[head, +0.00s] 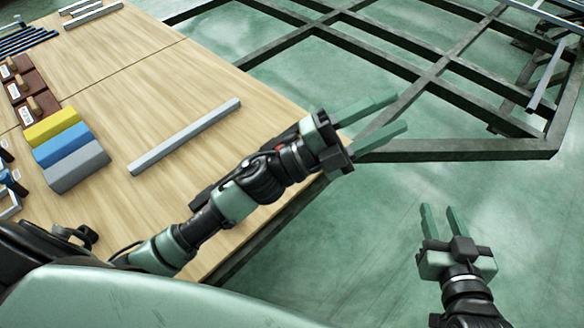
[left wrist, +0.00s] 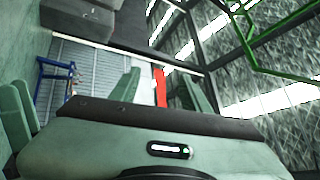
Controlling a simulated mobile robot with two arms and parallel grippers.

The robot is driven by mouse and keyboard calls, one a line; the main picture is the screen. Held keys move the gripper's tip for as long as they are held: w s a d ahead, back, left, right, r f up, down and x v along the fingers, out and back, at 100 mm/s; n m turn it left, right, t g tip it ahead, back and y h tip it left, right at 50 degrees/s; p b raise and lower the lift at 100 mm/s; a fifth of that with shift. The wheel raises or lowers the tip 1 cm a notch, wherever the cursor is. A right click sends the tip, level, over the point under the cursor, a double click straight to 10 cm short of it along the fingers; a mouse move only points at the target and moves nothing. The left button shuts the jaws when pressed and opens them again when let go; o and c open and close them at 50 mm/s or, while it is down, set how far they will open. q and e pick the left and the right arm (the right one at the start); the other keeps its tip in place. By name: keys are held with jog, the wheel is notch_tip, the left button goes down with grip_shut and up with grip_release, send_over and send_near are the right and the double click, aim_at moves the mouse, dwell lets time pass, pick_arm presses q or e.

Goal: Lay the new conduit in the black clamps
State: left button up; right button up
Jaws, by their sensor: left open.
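A light grey straight bar (head: 185,137), which may be the new conduit, lies alone on the wooden table. My left gripper (head: 400,112) is open and empty, past the table's right edge, with its green fingers pointing toward the chassis frame. Its fingers also show in the left wrist view (left wrist: 160,92), with nothing between them. My right gripper (head: 438,209) is lower right, over the floor, its fingers apart and empty. The dark trailer chassis (head: 440,151) stands beyond the table. I cannot make out the black clamps on it.
The wooden table (head: 235,70) holds yellow (head: 52,127), blue (head: 62,146) and grey blocks (head: 77,168), brown blocks with handles (head: 37,108) and dark rods (head: 22,40). More grey bars (head: 92,14) lie at its far end. A light bar (head: 546,77) lies at the chassis's right. Green floor (head: 370,235) is clear.

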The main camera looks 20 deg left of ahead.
pick_arm(q)
jog(key=a+f+n+t+y, duration=0.2)
jog(key=a+f+n+y, duration=0.4)
jog(key=n, duration=0.4)
jog(key=a+f+n+t+y, duration=0.3)
jog(key=a+n+y, duration=0.3)
jog(key=n+y, duration=0.35)
jog(key=s+a+f+n+g, duration=0.2)
jog(key=s+f+n+g, duration=0.2)
jog(key=f, duration=0.3)
jog(key=shift+s+y, duration=0.1)
jog(key=shift+y, duration=0.15)
jog(key=shift+c, duration=0.4)
